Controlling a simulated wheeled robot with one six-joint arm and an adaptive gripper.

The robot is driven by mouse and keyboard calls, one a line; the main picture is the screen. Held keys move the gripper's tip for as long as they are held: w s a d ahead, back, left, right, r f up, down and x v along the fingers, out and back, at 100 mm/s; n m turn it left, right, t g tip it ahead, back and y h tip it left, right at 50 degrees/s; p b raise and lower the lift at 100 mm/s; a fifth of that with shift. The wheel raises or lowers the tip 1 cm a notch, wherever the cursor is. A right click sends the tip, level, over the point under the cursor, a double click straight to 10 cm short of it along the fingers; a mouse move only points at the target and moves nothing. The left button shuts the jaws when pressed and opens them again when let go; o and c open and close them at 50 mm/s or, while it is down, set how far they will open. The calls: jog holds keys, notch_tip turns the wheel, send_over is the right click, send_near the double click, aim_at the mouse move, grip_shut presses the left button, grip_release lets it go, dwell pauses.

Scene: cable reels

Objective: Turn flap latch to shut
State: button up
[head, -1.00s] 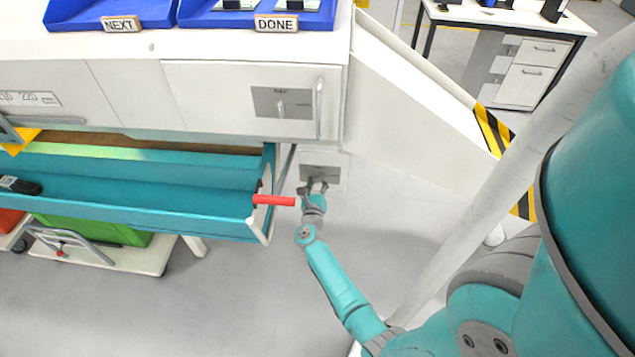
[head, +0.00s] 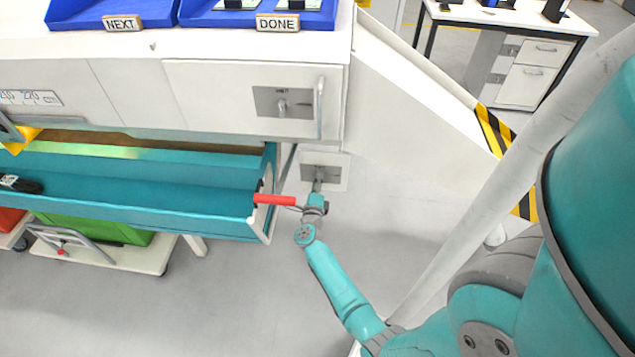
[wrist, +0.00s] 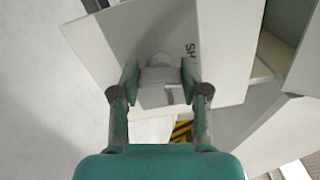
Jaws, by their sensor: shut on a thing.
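A grey latch plate (head: 340,174) hangs below the right end of the white cabinet. My gripper (head: 318,192) is at this plate, coming from below. In the wrist view the plate (wrist: 105,40) looks tilted, and dark lettering beginning "SH" shows beside the knob. The grey latch knob (wrist: 160,75) sits between the two fingers of my gripper (wrist: 162,90), which are shut on it. A second plate with a knob (head: 283,103) is on the white front panel above, apart from my gripper. Its lettering is too small to read.
The open teal drawer (head: 120,205) with a red handle (head: 274,200) is close to the left of my gripper. A white sloping panel (head: 420,130) with striped edging lies to the right. Blue trays (head: 120,14) stand on top.

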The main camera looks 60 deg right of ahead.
jog(key=shift+n, duration=1.2)
jog(key=shift+f, duration=0.1)
jog(key=o, duration=1.1)
jog(key=shift+o, duration=0.2)
jog(key=v, duration=1.2)
